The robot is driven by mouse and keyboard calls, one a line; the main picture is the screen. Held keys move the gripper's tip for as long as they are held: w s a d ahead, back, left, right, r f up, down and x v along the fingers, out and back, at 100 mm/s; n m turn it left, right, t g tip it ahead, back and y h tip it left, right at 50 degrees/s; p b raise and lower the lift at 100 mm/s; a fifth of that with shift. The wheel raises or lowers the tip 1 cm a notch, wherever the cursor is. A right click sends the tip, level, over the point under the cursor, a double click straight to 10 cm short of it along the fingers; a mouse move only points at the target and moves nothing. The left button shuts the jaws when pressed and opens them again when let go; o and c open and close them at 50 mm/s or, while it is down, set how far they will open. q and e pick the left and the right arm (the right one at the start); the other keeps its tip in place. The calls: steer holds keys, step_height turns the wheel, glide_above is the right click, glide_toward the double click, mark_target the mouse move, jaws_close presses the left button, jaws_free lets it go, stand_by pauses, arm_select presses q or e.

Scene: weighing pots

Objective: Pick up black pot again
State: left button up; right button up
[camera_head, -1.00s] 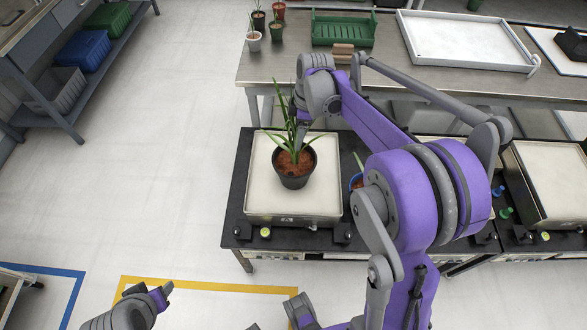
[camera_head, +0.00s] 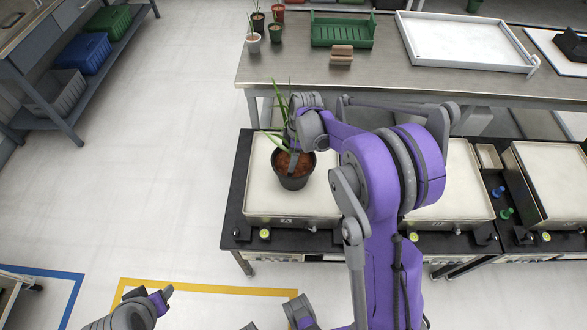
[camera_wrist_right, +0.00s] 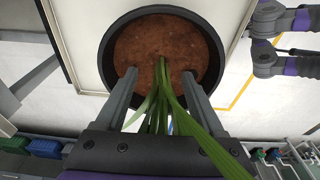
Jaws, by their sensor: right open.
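The black pot (camera_head: 291,182), filled with brown soil and a green long-leaved plant (camera_head: 278,142), stands upright on the left weighing scale (camera_head: 260,205). My right gripper (camera_head: 294,158) is over the pot, pointing down at the soil from behind the plant. In the right wrist view its two fingers (camera_wrist_right: 160,78) are apart, one on each side of the leaves, with their tips over the soil inside the rim of the black pot (camera_wrist_right: 212,50). Whether the tips touch the soil, I cannot tell.
A second scale (camera_head: 450,190) stands to the right, partly hidden by my right arm, and a third scale (camera_head: 550,180) beyond it. The bench (camera_head: 290,70) behind holds small potted plants, a green crate (camera_head: 342,30) and a white tray (camera_head: 465,42).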

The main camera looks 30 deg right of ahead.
jaws_close()
